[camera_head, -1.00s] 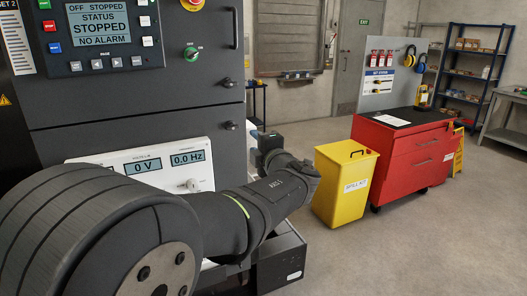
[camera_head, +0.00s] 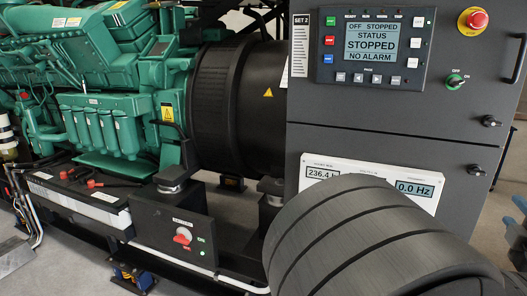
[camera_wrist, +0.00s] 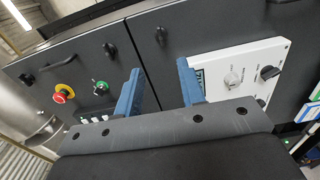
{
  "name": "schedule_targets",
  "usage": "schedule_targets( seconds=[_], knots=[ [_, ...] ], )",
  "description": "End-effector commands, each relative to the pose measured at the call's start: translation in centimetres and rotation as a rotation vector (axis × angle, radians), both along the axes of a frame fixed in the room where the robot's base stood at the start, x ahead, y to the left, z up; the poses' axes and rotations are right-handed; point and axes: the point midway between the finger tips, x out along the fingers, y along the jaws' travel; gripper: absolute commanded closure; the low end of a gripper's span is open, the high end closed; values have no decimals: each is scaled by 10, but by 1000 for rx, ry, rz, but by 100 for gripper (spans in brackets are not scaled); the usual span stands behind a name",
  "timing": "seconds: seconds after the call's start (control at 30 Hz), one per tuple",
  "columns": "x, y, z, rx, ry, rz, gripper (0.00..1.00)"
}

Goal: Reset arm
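My gripper (camera_wrist: 158,90) shows in the wrist view with its two blue fingers spread apart and nothing between them. It faces the dark cabinet of set 2 (camera_wrist: 155,55), which lies beyond the fingertips; the gap to it is hard to judge. The set 2 control panel (camera_head: 371,47) reads "OFF STOPPED", "STATUS STOPPED", "NO ALARM". The white meter panel (camera_head: 318,170) below it is partly hidden by my arm.
A red emergency stop (camera_head: 473,19) and a green selector (camera_head: 455,81) sit on the cabinet. A green engine (camera_head: 110,80) with a black generator housing (camera_head: 235,100) stands left. A box with a red switch (camera_head: 183,236) stands low in front.

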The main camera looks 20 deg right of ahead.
Motion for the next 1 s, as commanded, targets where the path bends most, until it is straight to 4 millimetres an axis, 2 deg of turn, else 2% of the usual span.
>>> schedule_targets(
  seconds=[0.27, 0.8, 1.0],
  knots=[
    [19, -18, 0, 0, 0, 2, 64],
    [93, -95, 0, -1, -1, -2, 64],
    [113, -115, 1, -3, -1, -4, 64]
  ],
)
